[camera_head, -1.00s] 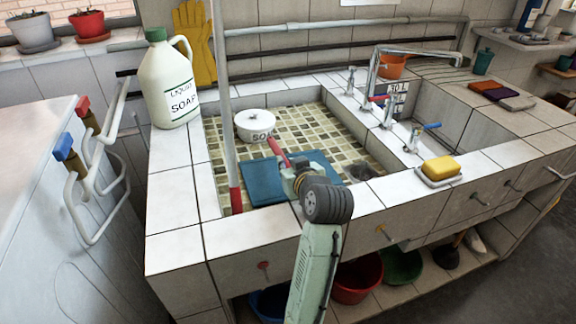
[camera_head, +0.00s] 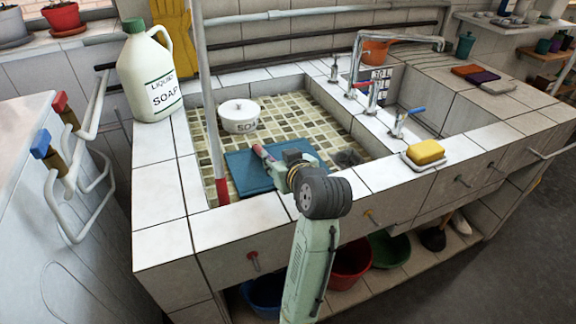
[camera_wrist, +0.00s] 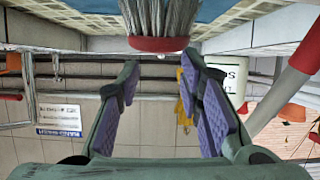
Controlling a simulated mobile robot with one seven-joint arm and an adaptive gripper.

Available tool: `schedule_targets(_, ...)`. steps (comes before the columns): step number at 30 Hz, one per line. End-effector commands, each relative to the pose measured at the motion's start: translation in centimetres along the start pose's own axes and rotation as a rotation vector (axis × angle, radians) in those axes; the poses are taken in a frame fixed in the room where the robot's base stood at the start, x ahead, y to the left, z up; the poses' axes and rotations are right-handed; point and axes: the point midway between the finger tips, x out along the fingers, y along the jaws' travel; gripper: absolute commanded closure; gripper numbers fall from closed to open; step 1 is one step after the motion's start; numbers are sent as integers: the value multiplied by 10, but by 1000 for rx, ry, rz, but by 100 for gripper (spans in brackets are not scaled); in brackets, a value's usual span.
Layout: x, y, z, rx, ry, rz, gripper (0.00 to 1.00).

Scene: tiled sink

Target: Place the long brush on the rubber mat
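The blue rubber mat (camera_head: 243,172) lies on the tiled floor of the left basin; it also shows at the top of the wrist view (camera_wrist: 238,12). The brush (camera_head: 262,154) shows a slim red part over the mat in the head view. In the wrist view the brush (camera_wrist: 158,44) shows grey bristles and a red band beyond my fingertips, in front of the mat. My gripper (camera_head: 284,166) is low over the mat. In the wrist view my gripper (camera_wrist: 160,68) is open, with a gap between its purple pads. Whether the brush touches the mat is unclear.
A white pole with a red end (camera_head: 206,110) stands in the basin left of the mat. A white pot (camera_head: 239,117) sits behind the mat. The soap jug (camera_head: 148,75), taps (camera_head: 372,95) and yellow sponge (camera_head: 426,151) are around the rim.

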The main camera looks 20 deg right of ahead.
Motion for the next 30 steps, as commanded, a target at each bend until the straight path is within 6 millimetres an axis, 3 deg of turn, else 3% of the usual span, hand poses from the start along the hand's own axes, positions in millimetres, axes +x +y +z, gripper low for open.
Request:
schedule_targets(3,-29,1,-1,-3,7,6,66)
schedule_targets(9,-66,1,-3,-4,8,5,66)
schedule_targets(15,-82,0,-3,-4,8,3,66)
schedule_targets(23,-83,-1,-5,-6,10,0,66)
schedule_targets(26,-76,-16,-20,-23,51,-19,66)
schedule_targets(29,-60,-58,-61,-61,164,-75,66)
schedule_targets(30,-55,-84,-83,-77,230,-109,66)
